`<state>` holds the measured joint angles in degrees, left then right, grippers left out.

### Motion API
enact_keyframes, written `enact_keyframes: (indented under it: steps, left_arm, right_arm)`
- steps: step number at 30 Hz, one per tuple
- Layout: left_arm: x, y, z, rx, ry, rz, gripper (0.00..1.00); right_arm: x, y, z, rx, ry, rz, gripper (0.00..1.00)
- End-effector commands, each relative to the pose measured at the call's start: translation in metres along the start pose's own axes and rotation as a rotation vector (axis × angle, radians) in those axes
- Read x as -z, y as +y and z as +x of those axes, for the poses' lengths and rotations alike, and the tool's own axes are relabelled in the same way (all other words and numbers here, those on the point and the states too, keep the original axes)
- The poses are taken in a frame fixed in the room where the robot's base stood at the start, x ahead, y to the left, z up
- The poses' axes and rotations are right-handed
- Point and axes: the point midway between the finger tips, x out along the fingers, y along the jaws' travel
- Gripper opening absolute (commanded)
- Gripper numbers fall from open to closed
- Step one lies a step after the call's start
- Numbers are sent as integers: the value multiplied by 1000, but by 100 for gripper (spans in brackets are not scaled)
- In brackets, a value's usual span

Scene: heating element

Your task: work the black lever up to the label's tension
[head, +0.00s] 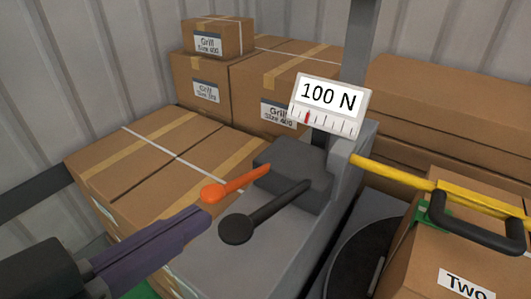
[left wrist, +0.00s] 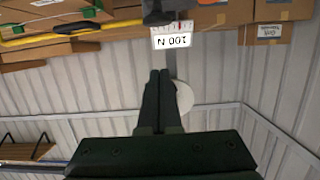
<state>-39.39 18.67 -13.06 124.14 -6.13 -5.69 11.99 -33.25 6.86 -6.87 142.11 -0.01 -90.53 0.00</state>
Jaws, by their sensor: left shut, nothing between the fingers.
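The black lever (head: 265,213) has a round knob and slants down to the left from the dark block of a grey machine (head: 335,200). The orange lever (head: 235,184) lies beside it, further back. The white label (head: 329,102) on top reads 100 N and has a scale with a red mark left of its middle. It also shows upside down in the left wrist view (left wrist: 172,36). My left gripper (head: 203,213) is shut and empty. Its tips are close to the orange knob and left of the black one; I cannot tell whether they touch. My right gripper is not in view.
A yellow bar (head: 395,172) with a black handle (head: 480,232) runs right from the machine. Cardboard boxes (head: 150,160) are stacked behind and left. A box marked Two (head: 435,265) stands at the front right. A dark round part (head: 355,260) sits between.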

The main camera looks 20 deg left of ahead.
Motion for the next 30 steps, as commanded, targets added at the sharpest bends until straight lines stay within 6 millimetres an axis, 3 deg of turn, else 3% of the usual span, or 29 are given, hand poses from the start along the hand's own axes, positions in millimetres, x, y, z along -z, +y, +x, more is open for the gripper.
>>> enact_keyframes:
  steps: [7, 8, 15, 30]
  left_arm:
    - [1, 0, 49, 0, 4, 1, 0]
    - [-6, 0, 51, 0, -2, -1, 0]
    - [-35, 0, 56, -1, -2, -1, 0]
    - [-43, 0, 57, -1, 4, -1, 0]
  right_arm:
    - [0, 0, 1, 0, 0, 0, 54]
    - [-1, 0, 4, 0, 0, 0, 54]
    - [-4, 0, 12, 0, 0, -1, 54]
    - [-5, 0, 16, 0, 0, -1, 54]
